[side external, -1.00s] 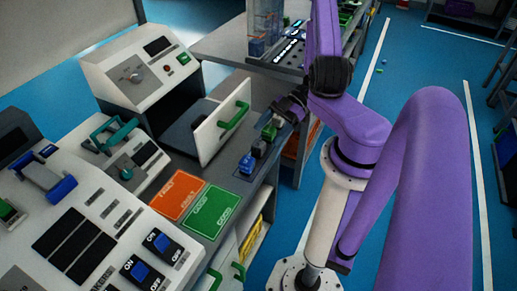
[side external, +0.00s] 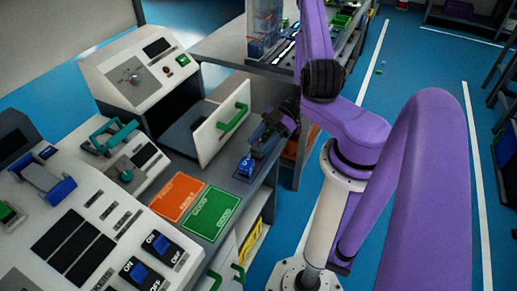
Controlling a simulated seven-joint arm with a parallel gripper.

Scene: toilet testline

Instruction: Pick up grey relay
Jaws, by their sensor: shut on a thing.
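My gripper (side external: 266,133) is dark and low over the right edge of the grey bench, beside the white drawer front. It is shut on a small relay-like part, mostly hidden by the fingers, so I cannot tell its colour. A blue relay (side external: 246,166) sits on the bench just in front of and left of the gripper. A darker bluish piece (side external: 257,151) shows between that relay and the fingers, partly hidden. I cannot make out a clearly grey relay.
The white drawer front with its green handle (side external: 233,118) stands close left of my gripper. An orange card (side external: 179,196) and a green card (side external: 214,213) lie nearer on the bench. White testers with switches (side external: 160,250) fill the left. A second table (side external: 225,45) stands behind.

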